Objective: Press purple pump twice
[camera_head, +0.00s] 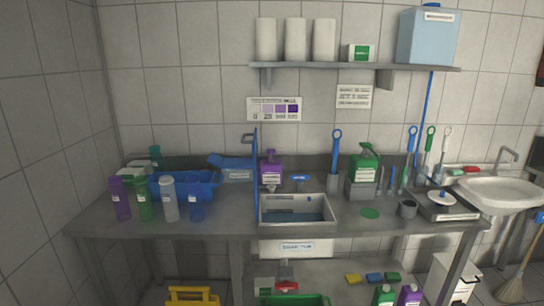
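The purple pump bottle (270,170) stands upright on the grey counter, just right of a tall thin blue upright piece and behind the left end of the sink basin. It has a purple body with a pale label and a pump head on top. A green pump dispenser (364,165) stands further right on a grey block. Purple bottles also stand at the far left of the counter (121,198) and on the lower shelf (409,296). My gripper is not in view, and nothing visible touches the purple pump.
The counter (226,213) has a sunken basin (296,209) in front of the pump. The tall blue upright (256,175) stands close on its left. A blue crate (184,184) and several bottles fill the left side. Brushes and a grey cup (407,209) stand right.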

